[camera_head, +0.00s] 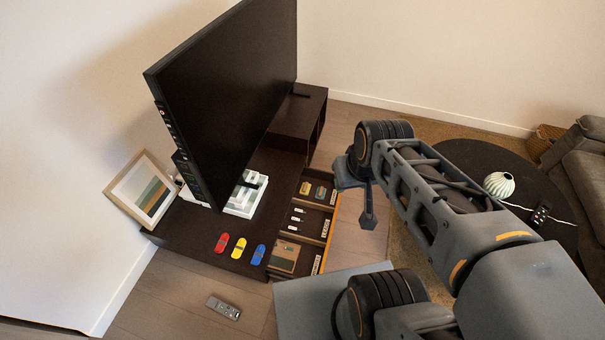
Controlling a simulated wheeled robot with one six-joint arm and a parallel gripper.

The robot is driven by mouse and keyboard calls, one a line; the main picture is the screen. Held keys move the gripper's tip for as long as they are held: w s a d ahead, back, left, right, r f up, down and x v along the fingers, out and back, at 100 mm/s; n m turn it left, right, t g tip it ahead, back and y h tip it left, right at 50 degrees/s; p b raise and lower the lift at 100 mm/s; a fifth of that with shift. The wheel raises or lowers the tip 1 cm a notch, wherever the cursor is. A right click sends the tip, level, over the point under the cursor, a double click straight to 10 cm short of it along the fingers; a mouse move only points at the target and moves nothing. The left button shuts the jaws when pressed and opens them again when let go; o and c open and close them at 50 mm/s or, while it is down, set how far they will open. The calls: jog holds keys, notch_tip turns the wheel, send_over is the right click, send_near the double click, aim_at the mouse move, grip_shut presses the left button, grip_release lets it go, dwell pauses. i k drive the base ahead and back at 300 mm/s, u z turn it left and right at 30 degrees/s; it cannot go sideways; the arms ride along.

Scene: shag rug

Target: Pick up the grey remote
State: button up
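A grey remote (223,307) lies flat on the wooden floor at the lower left, in front of the TV stand. A second, dark remote with coloured buttons (540,213) lies on the round black table at the right. My gripper (362,203) is in the air right of the open drawers, well apart from both remotes. It is seen from behind and partly hidden by my wrist, so its opening is unclear. I see nothing held in it.
The dark TV stand (190,230) carries a large TV (230,90), a white box and red, yellow and blue toy cars. Its drawers (300,225) stand open with small items inside. A picture frame (143,190) leans at left. Floor around the grey remote is clear.

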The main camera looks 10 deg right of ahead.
aim_at(237, 313)
jog(key=u, duration=0.4)
jog(key=k, duration=0.9)
jog(key=u, duration=0.75)
jog(key=i, duration=0.65)
jog(key=u, duration=0.85)
jog(key=i, duration=0.45)
jog(key=z, duration=0.1)
